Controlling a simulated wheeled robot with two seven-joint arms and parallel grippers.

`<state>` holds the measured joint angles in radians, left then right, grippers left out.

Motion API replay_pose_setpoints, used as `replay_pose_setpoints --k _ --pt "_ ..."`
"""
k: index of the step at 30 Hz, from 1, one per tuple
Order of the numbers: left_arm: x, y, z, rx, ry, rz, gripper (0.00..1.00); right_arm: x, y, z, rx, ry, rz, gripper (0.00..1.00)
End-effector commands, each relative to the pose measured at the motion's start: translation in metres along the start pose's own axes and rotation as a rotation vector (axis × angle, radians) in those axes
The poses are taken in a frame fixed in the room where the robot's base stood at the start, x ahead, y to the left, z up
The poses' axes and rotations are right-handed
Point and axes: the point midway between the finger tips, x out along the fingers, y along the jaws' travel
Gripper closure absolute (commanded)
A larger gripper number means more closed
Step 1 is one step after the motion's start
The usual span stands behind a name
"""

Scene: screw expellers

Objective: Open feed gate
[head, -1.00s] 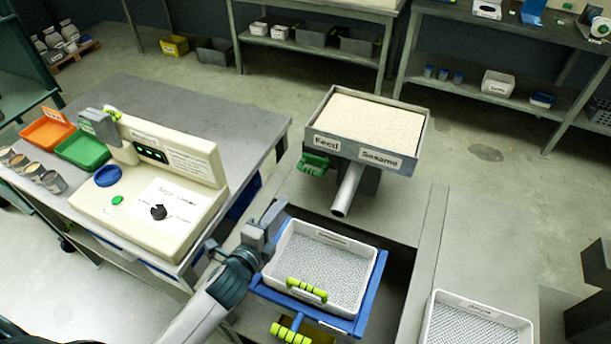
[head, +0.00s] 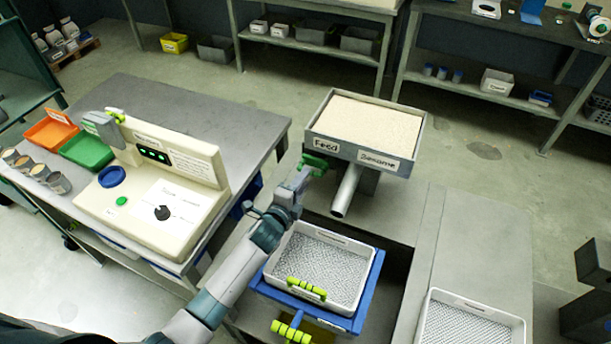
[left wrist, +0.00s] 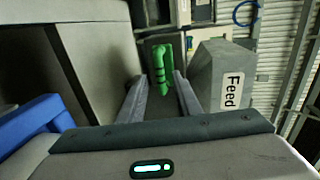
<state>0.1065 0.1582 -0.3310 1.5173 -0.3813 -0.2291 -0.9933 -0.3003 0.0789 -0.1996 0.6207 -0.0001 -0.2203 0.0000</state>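The green feed gate handle (head: 316,163) sits at the front left side of the grey feed hopper (head: 420,160), which is labelled "Feed" and "Sesame" and filled with pale seed. My left gripper (head: 301,178) is just in front of the handle. In the left wrist view the green handle (left wrist: 161,62) shows ahead, in line with the gap between the two fingers of the left gripper (left wrist: 158,84). The fingers are apart, with room on both sides of the handle; I cannot tell whether they touch it. My right gripper is not in view.
A metal spout (head: 347,190) slopes down from the hopper. Below it, a white tray (head: 278,250) with a green handle rests on a blue carrier (head: 370,285). A cream control machine (head: 150,212) stands on the left table. Another white tray (head: 430,325) is at lower right.

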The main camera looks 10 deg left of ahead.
Motion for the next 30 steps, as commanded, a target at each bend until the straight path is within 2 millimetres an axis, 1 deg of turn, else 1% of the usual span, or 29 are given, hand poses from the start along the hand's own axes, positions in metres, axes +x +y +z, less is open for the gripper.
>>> replay_pose_setpoints --k 3,7,18,19,22,23,30 --pt "0.012 -0.001 0.0 -0.001 -0.001 0.0 0.69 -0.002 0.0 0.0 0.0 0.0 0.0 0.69" --pt "0.02 0.0 0.0 0.0 -0.001 0.001 0.69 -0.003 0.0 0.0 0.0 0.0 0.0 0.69" --pt "0.023 0.0 0.0 0.0 -0.001 0.001 0.69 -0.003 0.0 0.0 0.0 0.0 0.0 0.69" --pt "0.023 0.0 0.0 0.0 -0.001 0.001 0.71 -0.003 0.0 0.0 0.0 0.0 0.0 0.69" --pt "0.023 0.0 0.0 0.0 -0.001 0.001 0.95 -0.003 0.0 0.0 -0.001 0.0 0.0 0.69" --pt "0.023 0.0 0.0 0.0 -0.001 0.001 1.0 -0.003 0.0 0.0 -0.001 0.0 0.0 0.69" --pt "0.02 0.001 0.0 -0.001 0.0 0.002 1.0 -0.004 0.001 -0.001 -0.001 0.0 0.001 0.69"
